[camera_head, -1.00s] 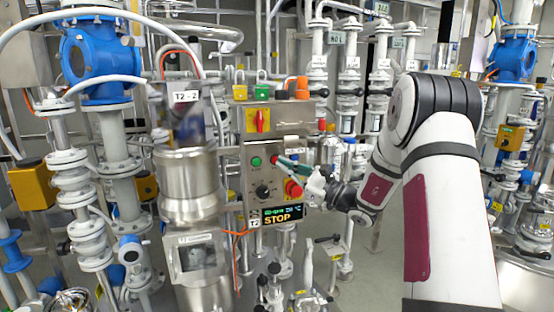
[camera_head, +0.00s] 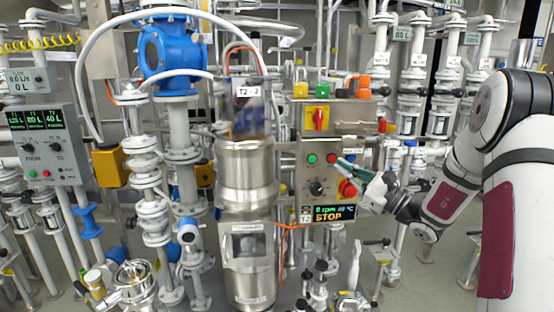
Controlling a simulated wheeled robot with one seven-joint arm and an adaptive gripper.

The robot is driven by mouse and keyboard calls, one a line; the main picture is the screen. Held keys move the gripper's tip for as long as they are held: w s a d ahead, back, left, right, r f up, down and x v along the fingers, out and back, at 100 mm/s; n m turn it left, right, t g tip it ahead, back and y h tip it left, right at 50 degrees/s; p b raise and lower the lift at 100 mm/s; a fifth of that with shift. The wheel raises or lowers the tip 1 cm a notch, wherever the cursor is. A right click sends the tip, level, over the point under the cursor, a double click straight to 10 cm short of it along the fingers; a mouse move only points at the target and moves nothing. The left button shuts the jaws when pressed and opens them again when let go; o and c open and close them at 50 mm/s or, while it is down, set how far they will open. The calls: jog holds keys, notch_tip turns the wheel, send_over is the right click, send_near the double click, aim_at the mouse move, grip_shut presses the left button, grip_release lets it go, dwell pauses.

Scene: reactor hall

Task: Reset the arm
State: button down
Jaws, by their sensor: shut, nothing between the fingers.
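My arm reaches in from the right edge of the head view. My gripper (camera_head: 352,170) is at its left end, in front of the right part of a steel control panel (camera_head: 309,205). The fingers are shut with nothing visible between them. They point left, close to a red button (camera_head: 332,158) and above a red emergency knob (camera_head: 347,188). I cannot tell whether the fingertips touch the panel. A green button (camera_head: 311,158) and a black dial (camera_head: 316,187) also show. The panel display (camera_head: 334,212) reads "STOP" with "0 rpm" above it.
A steel vessel (camera_head: 247,178) labelled T2-2 stands left of the panel. A box with a red-yellow switch (camera_head: 318,118) and several padlocks sits above it. A second display panel (camera_head: 42,143) is at the far left. Pipes and valves crowd the back. Grey floor (camera_head: 440,265) shows below my arm.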

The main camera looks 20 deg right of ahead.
jog(key=s+a+r+n+g+y, duration=0.2)
jog(key=s+a+n+g, duration=0.15)
jog(key=a, duration=0.45)
jog(key=s+a+r+n+g+y, duration=0.1)
jog(key=s+a+n+g, duration=0.3)
jog(key=a, duration=0.4)
jog(key=s+a+f+n+g+h, duration=0.1)
jog(key=s+a+n+g+h, duration=0.1)
jog(key=s+a+n+g, duration=0.45)
jog(key=s+a+f+n+g+h, duration=0.1)
jog(key=s+f+n+h, duration=0.15)
jog(key=s, duration=0.55)
jog(key=s+a+f+n+g+h, duration=0.1)
jog(key=s+a+n+g+h, duration=0.15)
jog(key=s, duration=0.45)
jog(key=s+d+n+t+h, duration=0.3)
jog(key=s+d+n+h, duration=0.2)
jog(key=s+d+h, duration=0.2)
jog(key=shift+s+d+t+h, duration=0.3)
jog(key=shift+s+d+t, duration=0.1)
jog(key=shift+d, duration=0.5)
